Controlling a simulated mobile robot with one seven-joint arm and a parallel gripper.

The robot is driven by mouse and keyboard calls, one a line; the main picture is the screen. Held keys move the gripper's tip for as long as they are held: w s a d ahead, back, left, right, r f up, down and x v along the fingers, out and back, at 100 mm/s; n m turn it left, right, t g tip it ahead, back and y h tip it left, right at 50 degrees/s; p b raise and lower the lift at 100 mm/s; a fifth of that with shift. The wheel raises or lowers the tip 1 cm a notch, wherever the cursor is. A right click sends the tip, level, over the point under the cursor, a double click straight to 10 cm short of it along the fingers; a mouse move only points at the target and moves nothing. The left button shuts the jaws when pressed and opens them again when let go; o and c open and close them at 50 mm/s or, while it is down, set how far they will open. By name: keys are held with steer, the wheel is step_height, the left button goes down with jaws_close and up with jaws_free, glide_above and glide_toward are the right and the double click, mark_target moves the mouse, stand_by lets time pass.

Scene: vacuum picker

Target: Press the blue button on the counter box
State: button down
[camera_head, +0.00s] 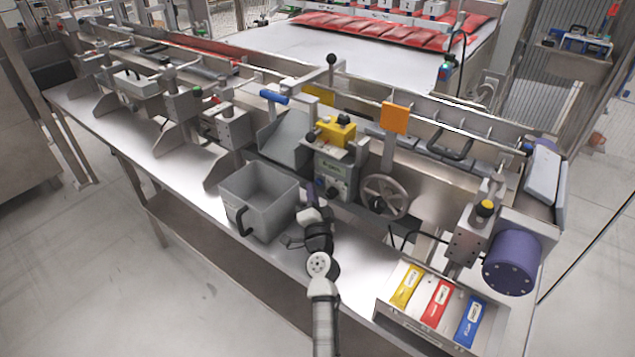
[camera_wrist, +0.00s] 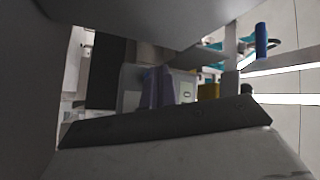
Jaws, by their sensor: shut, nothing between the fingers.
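The counter box (camera_head: 338,170) is a grey box with a small display, dark knobs and a bluish lower panel. It stands at the middle of the bench in the head view. The blue button is too small to make out on it. My gripper (camera_head: 310,213) is shut and empty, in front of and a little below the box's face, seemingly apart from it. In the wrist view, the slim fingers (camera_wrist: 158,88) overlap a pale box face, and large grey and dark parts block much of the picture.
An open grey bin (camera_head: 230,188) stands just left of my gripper. A handwheel (camera_head: 386,196) is right of the box, and a yellow block (camera_head: 336,131) sits on top. A purple cylinder (camera_head: 512,263) and a tray of coloured packets (camera_head: 395,318) are at the right. The floor at lower left is clear.

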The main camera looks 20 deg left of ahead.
steer(key=shift+s, duration=0.1)
steer(key=shift+s+a+p, duration=0.3)
steer(key=shift+s, duration=0.5)
steer(key=shift+s+a+p, duration=0.3)
steer(key=shift+s+p, duration=0.05)
steer(key=shift+s, duration=0.4)
steer(key=shift+s+a+p, duration=0.3)
steer(key=shift+s, duration=0.5)
